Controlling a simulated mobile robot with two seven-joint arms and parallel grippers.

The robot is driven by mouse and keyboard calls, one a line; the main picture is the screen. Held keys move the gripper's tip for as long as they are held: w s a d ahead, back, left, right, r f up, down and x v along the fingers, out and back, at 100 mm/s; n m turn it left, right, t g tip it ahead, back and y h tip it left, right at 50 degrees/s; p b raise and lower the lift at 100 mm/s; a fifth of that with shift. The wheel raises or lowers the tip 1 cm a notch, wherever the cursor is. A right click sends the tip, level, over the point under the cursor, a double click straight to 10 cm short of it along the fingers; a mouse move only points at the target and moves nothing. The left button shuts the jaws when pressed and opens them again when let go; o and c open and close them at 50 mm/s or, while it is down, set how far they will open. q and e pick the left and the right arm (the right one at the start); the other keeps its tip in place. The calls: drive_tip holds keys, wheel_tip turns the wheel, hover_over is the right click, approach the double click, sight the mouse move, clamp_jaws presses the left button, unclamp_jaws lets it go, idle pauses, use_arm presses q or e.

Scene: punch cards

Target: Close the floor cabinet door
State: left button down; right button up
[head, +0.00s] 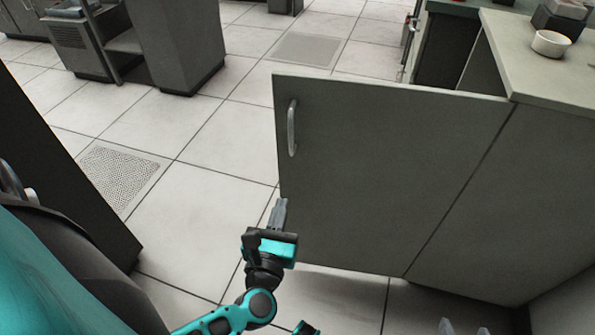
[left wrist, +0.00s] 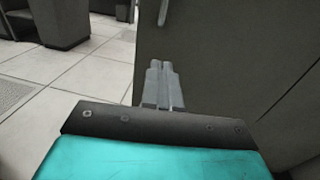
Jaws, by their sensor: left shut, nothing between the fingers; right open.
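The floor cabinet door (head: 380,175) is a flat grey panel. It stands swung open, hinged at its right edge to the cabinet body (head: 500,200). Its metal handle (head: 292,128) is near the door's left edge. My left gripper (head: 279,208) is shut and empty, low by the door's left edge and below the handle. In the left wrist view the shut fingers (left wrist: 163,82) point at the door (left wrist: 215,50); I cannot tell whether they touch it. The tips of my right gripper (head: 462,327) show at the bottom edge, apart and empty.
The countertop (head: 520,50) on the cabinet carries a white bowl (head: 550,43). A dark panel (head: 60,165) stands at the left. Other grey cabinets (head: 180,45) are at the back left. The tiled floor (head: 215,150) left of the door is clear.

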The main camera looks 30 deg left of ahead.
sight(293, 161)
use_arm(q)
drive_tip(key=x, duration=1.4)
drive_tip(key=shift+a, duration=0.1)
drive_tip(key=shift+a+b, duration=0.1)
drive_tip(key=shift+b, duration=0.2)
